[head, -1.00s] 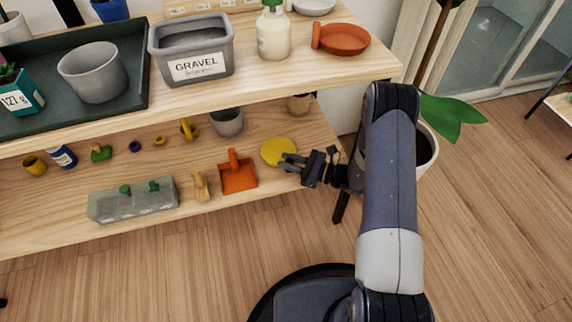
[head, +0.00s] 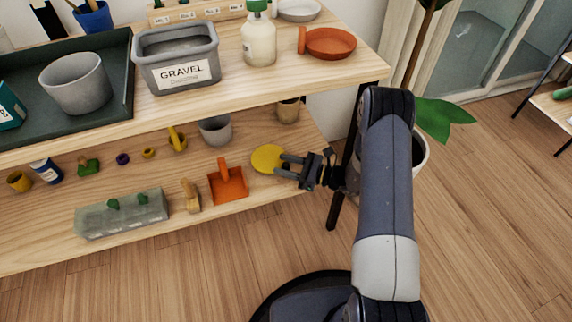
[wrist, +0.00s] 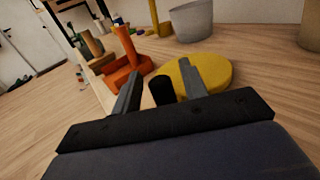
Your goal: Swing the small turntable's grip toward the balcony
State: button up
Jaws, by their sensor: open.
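The small turntable is a round yellow disc (head: 264,158) on the lower shelf, near its right end. In the wrist view the yellow disc (wrist: 216,72) lies just ahead of and right of my fingers. A short black upright grip (wrist: 162,90) shows at the disc's near left edge, between my two fingers. I cannot tell whether either finger touches it. My gripper (head: 282,165) is open at the disc's right edge in the head view; its two spread fingers also show in the wrist view (wrist: 162,72). The balcony side appears to be the glass doors (head: 470,50) at upper right.
An orange dustpan (head: 228,187) and a wooden brush (head: 190,196) lie left of the disc. Grey (head: 215,131) and tan (head: 288,111) pots stand behind it. The upper shelf (head: 300,80) overhangs, and a black shelf leg (head: 335,205) stands near my arm.

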notch_tip(320, 180, up, 10)
jog(key=p, duration=0.3)
